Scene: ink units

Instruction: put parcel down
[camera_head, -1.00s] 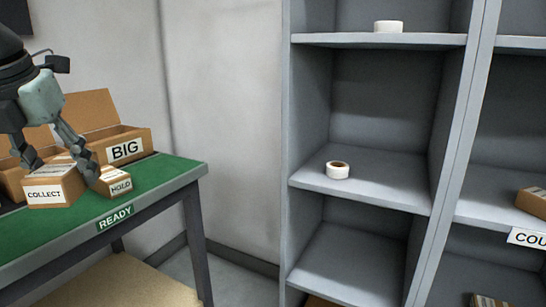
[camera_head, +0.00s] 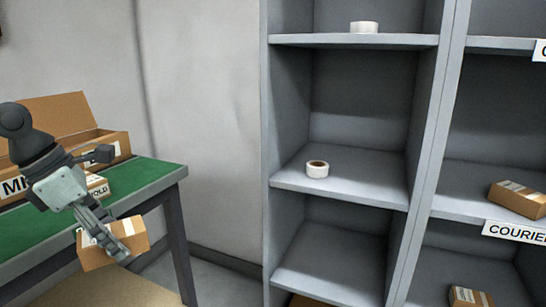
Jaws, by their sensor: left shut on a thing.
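My left gripper (camera_head: 104,238) is shut on a brown cardboard parcel (camera_head: 96,260) with a pale label. It holds the parcel tilted, in front of the green-topped table (camera_head: 150,174) and clear of its front edge. The gripper's fingers cover part of the parcel, and its label cannot be read. A small parcel marked HOLD (camera_head: 98,190) lies on the table, partly behind my gripper. My right gripper is not in view.
An open carton (camera_head: 70,112) stands at the back of the table. A grey shelf unit (camera_head: 345,178) stands to the right, with tape rolls (camera_head: 317,169) on two shelves. Parcels (camera_head: 518,199) lie on the right-hand shelves, near a COURIER sign (camera_head: 515,231). The middle bay has free room.

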